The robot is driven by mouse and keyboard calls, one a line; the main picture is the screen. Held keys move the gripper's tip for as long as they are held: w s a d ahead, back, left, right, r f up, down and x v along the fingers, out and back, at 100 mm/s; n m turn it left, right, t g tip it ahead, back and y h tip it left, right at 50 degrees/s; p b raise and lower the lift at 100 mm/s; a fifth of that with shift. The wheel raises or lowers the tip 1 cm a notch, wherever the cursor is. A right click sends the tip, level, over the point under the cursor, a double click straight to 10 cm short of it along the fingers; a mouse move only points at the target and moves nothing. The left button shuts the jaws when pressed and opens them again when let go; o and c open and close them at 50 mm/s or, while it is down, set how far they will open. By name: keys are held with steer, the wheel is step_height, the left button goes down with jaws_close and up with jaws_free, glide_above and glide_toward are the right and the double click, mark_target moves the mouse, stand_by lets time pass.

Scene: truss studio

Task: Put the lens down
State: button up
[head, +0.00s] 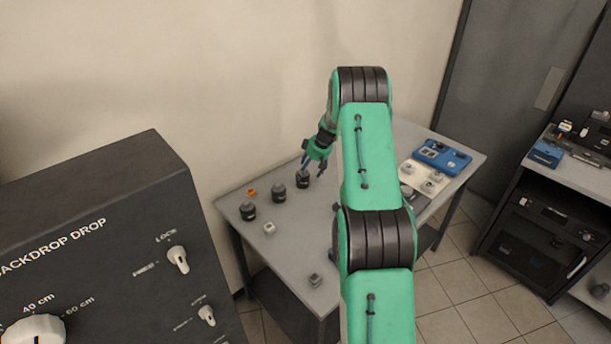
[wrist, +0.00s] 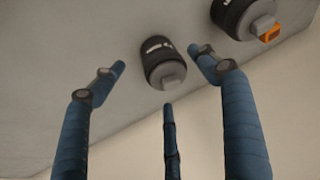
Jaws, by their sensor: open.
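A black lens with a grey top (head: 303,181) stands on the grey table, just below my gripper (head: 314,168). In the wrist view the same lens (wrist: 163,66) shows between and beyond the fingertips. My gripper's three blue fingers (wrist: 167,82) are spread open around the lens's outline, with nothing held. A gap shows between the fingers and the lens, though I cannot tell its depth. Two similar lenses, a middle one (head: 279,193) and a left one (head: 248,211), stand in a row to the left. One neighbouring lens (wrist: 243,14) also shows in the wrist view.
The grey table (head: 290,240) has free room in front. A small orange piece (head: 252,192), a pale block (head: 269,229) and a grey block (head: 314,281) lie on it. A blue case (head: 442,157) and a white mat with small items are at right. A dark control panel (head: 110,210) stands at left.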

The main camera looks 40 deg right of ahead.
mark_target(306, 173)
steer(key=v, duration=0.6)
steer(key=shift+r, duration=0.3)
steer(key=shift+s, duration=0.15)
steer(key=shift+f, duration=0.15)
steer(key=shift+x, duration=5.25)
stand_by(1.6)
